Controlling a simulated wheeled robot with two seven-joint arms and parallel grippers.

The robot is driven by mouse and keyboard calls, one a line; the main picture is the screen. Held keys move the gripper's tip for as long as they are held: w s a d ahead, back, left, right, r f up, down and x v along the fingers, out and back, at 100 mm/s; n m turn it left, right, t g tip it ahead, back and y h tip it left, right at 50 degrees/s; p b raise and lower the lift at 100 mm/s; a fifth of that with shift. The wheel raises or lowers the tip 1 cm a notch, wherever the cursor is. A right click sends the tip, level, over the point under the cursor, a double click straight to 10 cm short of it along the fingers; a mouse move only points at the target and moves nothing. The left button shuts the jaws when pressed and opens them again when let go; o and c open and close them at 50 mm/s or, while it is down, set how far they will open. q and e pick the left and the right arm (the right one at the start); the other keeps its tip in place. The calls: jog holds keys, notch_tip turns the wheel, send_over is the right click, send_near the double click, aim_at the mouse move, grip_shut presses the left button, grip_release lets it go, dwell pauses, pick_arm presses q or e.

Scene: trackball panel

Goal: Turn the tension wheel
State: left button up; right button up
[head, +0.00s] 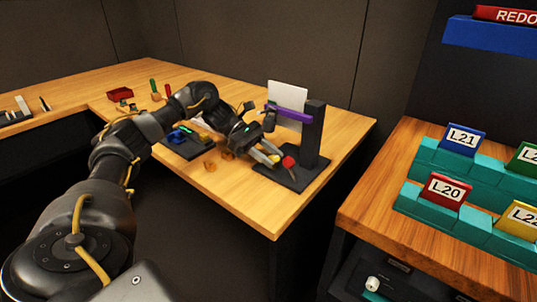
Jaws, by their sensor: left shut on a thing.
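My left gripper (276,158) reaches in from the left, low over the dark base (291,179) of a stand on the wooden desk. Its pale fingers are shut on a small red part (289,163) at their tips, just above the base. The red part may be the tension wheel, but it is too small and too covered to be sure. The stand has a dark upright post (314,135) to the right of the gripper and a purple crossbar (289,115) above it. My right gripper is not in view.
A white sheet (288,97) stands behind the crossbar. Small orange pieces (209,163) lie left of the stand, and a dark panel (187,149) with coloured parts lies beyond my forearm. The desk's front edge is close. A second table (425,238) with labelled teal blocks stands right.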

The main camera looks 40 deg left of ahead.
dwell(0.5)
pick_arm(q)
jog(key=o, duration=1)
jog(key=shift+c, duration=0.2)
jog(key=shift+a, duration=0.1)
jog(key=shift+a+r, duration=0.15)
jog(key=shift+a, duration=0.1)
jog(key=shift+v, duration=1.05)
jog(key=shift+p+v, duration=0.7)
jog(key=shift+v, duration=0.4)
jog(key=shift+p+v, duration=0.95)
jog(key=shift+v, duration=1.35)
jog(key=shift+p+v, duration=0.55)
jog(key=shift+v, duration=0.65)
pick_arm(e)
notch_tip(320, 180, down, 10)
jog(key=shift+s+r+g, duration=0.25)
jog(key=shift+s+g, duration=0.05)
